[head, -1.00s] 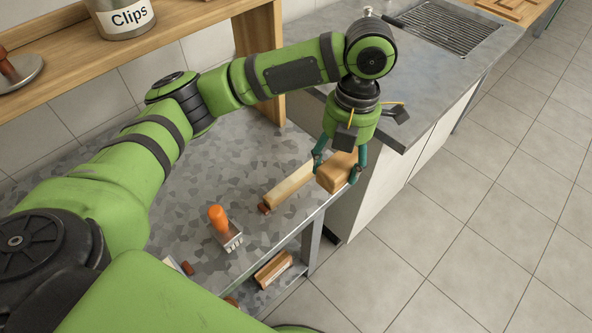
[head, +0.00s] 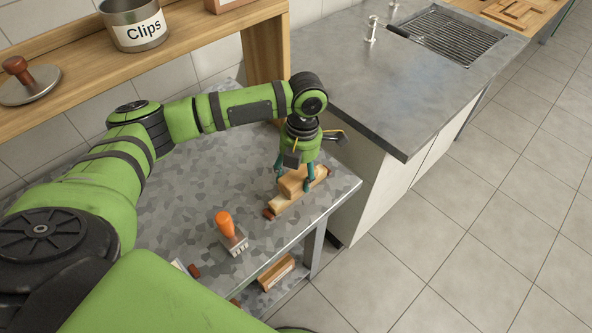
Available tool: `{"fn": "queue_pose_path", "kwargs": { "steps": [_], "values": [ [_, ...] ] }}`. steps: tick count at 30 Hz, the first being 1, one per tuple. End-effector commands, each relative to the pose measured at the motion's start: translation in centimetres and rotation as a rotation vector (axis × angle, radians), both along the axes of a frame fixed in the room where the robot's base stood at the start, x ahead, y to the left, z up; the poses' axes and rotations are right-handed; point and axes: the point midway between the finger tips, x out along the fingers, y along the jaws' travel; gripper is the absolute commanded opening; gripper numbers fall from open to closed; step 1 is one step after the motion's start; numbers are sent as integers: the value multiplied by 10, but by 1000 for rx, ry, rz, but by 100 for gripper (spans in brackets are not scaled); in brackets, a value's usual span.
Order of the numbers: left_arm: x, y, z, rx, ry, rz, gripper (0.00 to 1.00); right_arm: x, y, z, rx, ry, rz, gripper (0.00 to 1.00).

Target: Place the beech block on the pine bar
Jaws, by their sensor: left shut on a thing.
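The beech block (head: 291,184) is a light brown wooden block between the fingers of my left gripper (head: 294,183), which is shut on it. The pine bar (head: 283,206) is a long pale bar with reddish-brown ends, lying on the grey speckled table. The block is at the middle of the bar and overlaps it in the head view. I cannot tell whether the block touches the bar or is just above it. The gripper points down and hides part of the block and bar. My right gripper is not in view.
A wooden shelf (head: 190,55) with a Clips tin (head: 135,28) runs along the back. A grey counter (head: 400,110) stands to the right. Another wooden piece (head: 277,273) lies on a lower shelf.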

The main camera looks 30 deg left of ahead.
Motion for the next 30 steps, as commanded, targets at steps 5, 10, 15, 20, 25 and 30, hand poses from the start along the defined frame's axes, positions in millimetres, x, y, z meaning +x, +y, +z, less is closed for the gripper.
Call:
{"fn": "queue_pose_path", "kwargs": {
  "steps": [5,10,15,20,25,30],
  "values": [
    [0,0,0,0,-1,0,26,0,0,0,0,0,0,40],
    [0,-1,-3,0,-1,0,26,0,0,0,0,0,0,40],
    [0,-1,-3,0,-1,0,85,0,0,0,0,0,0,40],
    [0,-1,-3,0,-1,0,85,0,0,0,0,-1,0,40],
    [1,-1,2,-1,-3,0,85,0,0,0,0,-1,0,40],
    [4,-2,27,-1,-5,0,85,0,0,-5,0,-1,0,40]
  ]
}}
